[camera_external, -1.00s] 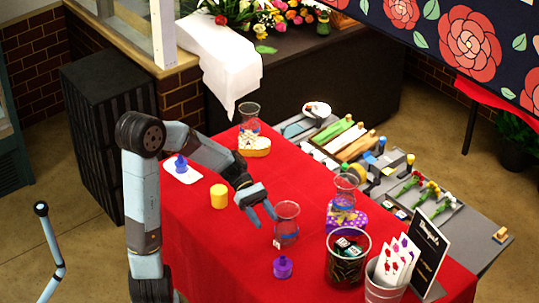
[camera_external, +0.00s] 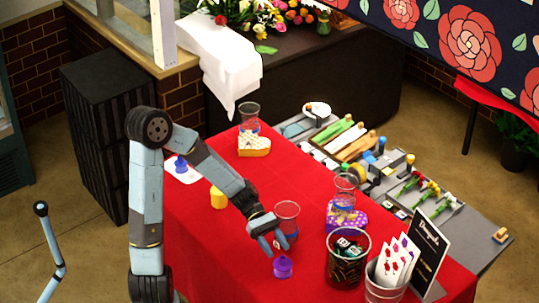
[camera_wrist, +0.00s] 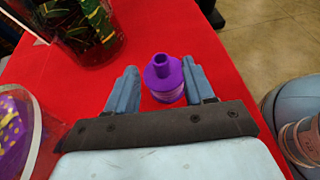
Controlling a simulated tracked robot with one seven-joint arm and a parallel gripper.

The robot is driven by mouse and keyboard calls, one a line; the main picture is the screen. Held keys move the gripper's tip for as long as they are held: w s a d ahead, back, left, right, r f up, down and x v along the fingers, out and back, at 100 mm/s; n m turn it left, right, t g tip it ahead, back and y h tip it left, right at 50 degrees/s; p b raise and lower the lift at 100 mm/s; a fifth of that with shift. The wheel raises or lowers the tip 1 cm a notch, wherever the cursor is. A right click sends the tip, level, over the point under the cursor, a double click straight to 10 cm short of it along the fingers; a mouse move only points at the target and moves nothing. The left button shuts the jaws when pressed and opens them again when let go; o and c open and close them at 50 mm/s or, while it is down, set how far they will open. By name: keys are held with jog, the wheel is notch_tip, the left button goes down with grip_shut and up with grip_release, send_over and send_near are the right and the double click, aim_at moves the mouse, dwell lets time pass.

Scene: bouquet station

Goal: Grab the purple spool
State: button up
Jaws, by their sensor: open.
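The purple spool (camera_external: 283,267) stands upright on the red tablecloth near the front of the table. In the wrist view the purple spool (camera_wrist: 165,80) shows just beyond my fingers, closer to the right finger, with its narrow neck toward the camera. My gripper (camera_external: 270,248) is above and slightly left of it in the external view, fingers pointing down. In the wrist view my gripper (camera_wrist: 160,88) is open and empty, its two fingers apart. Whether the right finger touches the spool I cannot tell.
A clear vase (camera_external: 287,212) stands close behind my gripper. A yellow spool (camera_external: 219,200) and a blue spool (camera_external: 181,163) on a white tray (camera_external: 190,177) are farther back. Bare red cloth (camera_external: 225,265) lies left of the spool.

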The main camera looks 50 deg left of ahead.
aim_at(283, 261)
jog(key=shift+x, duration=3.35)
jog(key=shift+c, duration=0.5)
grip_shut()
